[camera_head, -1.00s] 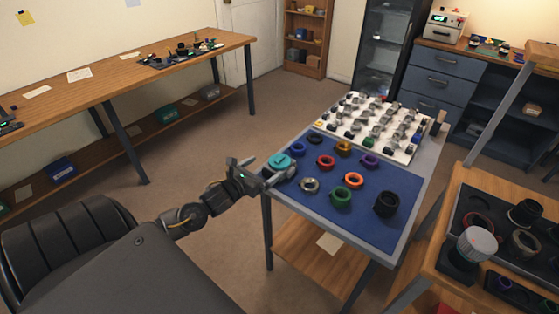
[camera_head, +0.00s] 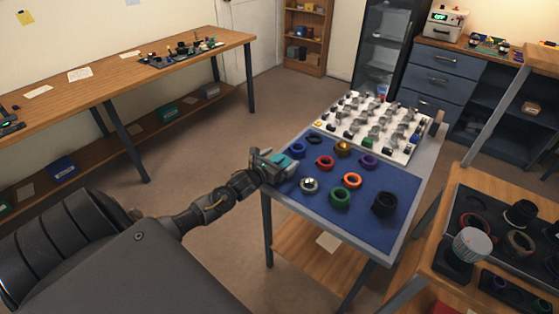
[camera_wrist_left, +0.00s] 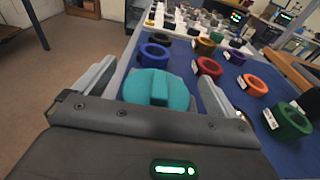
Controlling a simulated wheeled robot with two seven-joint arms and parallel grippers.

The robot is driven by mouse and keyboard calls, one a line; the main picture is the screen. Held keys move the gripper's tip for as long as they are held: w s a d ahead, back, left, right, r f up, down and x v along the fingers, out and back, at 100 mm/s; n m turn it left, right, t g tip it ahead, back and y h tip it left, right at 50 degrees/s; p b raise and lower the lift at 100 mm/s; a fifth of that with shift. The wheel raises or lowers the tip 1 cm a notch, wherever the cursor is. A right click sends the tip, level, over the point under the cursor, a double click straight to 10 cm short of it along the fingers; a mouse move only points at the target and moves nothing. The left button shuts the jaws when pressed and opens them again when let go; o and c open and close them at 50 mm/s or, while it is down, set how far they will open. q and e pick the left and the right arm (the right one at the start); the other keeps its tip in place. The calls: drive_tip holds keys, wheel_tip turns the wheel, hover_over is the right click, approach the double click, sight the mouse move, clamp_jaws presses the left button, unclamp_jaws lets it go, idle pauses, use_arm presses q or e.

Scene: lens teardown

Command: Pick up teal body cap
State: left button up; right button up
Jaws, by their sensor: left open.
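The teal body cap (camera_wrist_left: 155,90) lies on the blue mat near its left edge. In the left wrist view it is a round disc with a raised bar across its top. In the head view the cap (camera_head: 279,159) is partly hidden by my left gripper (camera_head: 277,165). In the left wrist view my left gripper (camera_wrist_left: 157,88) is open, with one finger on each side of the cap. I cannot tell whether the fingers touch it. My right gripper is not in view.
The blue mat (camera_head: 362,217) holds several coloured rings, including a blue ring (camera_head: 298,148) close to the cap and a red ring (camera_head: 325,162). A white tray (camera_head: 410,151) of small parts stands at the back. A wooden cart (camera_head: 440,264) is at the right.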

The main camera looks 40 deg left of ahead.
use_arm(q)
drive_tip(key=c, duration=1)
drive_tip(key=shift+r, duration=0.15)
